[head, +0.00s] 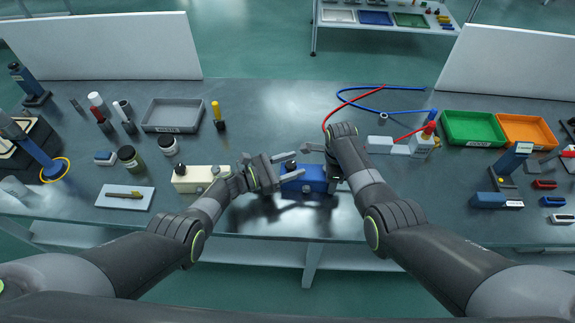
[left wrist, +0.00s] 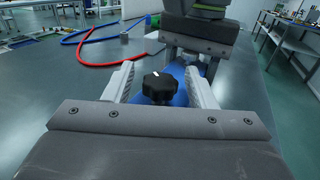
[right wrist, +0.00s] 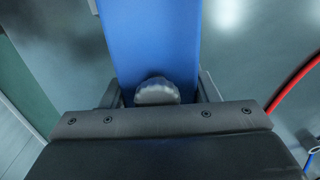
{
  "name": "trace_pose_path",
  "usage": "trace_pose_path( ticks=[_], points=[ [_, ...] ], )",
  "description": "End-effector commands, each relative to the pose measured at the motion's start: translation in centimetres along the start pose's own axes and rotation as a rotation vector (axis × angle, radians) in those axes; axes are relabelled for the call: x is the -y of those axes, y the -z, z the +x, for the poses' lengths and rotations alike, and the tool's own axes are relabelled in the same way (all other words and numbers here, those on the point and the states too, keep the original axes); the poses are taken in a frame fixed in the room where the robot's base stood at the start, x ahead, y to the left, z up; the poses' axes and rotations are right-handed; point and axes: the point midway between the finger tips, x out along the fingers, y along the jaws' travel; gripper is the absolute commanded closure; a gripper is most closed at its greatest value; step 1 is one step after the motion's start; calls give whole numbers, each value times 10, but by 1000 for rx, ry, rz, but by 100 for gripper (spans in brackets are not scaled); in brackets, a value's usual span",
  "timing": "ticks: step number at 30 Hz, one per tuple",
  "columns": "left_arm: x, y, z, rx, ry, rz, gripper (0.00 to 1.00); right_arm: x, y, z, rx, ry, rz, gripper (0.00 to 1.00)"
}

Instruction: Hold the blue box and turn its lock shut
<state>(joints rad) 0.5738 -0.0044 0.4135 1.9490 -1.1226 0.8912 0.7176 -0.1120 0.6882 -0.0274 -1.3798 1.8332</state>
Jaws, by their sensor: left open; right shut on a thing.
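The blue box (head: 308,186) stands on the dark bench in the middle of the head view. My right gripper (head: 331,168) is shut on it at its right end. In the right wrist view the blue box (right wrist: 150,40) runs between the fingers, with a grey rounded knob (right wrist: 157,92) close to the palm. My left gripper (head: 284,168) is open at the left part of the box. In the left wrist view the black lock knob (left wrist: 158,88), with a white mark, sits between its open fingers, with gaps on both sides. The box's lower part is hidden there.
Red (head: 328,113) and blue (head: 385,88) hoses lie behind the box. A grey tray (head: 172,115) and a green tray (head: 473,128) stand further off. The bench's front edge is close.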

Motion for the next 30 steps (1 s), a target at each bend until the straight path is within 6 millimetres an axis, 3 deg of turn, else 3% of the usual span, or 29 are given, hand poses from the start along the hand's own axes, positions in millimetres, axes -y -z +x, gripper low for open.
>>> trace_pose_path(
  ticks=[10,21,30],
  points=[
    [0,1,-24,0,-1,2,49,0,0,0,1,0,1,83],
    [0,1,-96,-2,-1,1,49,0,0,0,1,1,1,83],
    [0,0,-120,-1,0,0,49,0,0,0,0,1,1,83]
  ],
)
